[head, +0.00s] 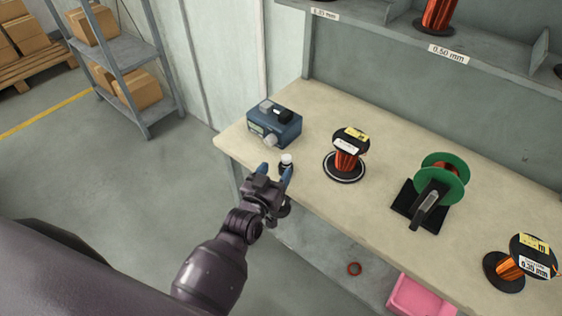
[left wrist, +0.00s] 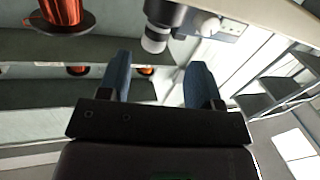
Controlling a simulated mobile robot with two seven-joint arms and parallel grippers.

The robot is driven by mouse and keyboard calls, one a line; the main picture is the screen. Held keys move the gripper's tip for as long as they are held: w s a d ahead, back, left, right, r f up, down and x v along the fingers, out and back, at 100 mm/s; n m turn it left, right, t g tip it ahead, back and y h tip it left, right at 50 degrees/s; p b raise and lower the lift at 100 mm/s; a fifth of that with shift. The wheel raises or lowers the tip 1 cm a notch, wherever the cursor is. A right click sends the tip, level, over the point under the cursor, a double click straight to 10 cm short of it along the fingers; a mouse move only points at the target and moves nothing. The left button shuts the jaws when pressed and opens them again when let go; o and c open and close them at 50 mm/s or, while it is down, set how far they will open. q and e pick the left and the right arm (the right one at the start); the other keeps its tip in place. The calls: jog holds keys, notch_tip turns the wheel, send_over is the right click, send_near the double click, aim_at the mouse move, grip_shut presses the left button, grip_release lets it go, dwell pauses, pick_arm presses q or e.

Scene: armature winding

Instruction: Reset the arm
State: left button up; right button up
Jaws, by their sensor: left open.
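My left arm comes in from the lower left in the head view. Its gripper (head: 275,171) is at the near left edge of the workbench (head: 320,110), with its two blue fingers apart and nothing seen between them. A small white-capped item (head: 286,160) is just beyond the fingertips at the bench edge; whether they touch it I cannot tell. In the left wrist view the gripper (left wrist: 160,75) shows both blue fingers spread, with a white-tipped item (left wrist: 155,38) beyond the gap. My right gripper is in neither view.
A blue box device (head: 275,128) stands at the bench's left end. To the right are a copper wire spool (head: 347,150), a green-flanged reel (head: 442,178) and another spool (head: 510,268). A pink bin (head: 420,298) is below. A grey shelf unit (head: 115,58) is at back left; floor left is clear.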

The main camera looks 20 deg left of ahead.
pick_arm(q)
jog(key=s+a+f+g+y, duration=0.1)
jog(key=s+a+f+g, duration=0.2)
jog(key=s, duration=0.7)
jog(key=s+a+f+m+g, duration=0.1)
jog(key=s+a+f+g, duration=0.2)
jog(key=s+a+f, duration=0.3)
jog(key=s, duration=0.5)
jog(key=shift+s+a+f+y, duration=0.15)
jog(key=shift+s+a+y, duration=0.15)
jog(key=shift+a+y, duration=0.1)
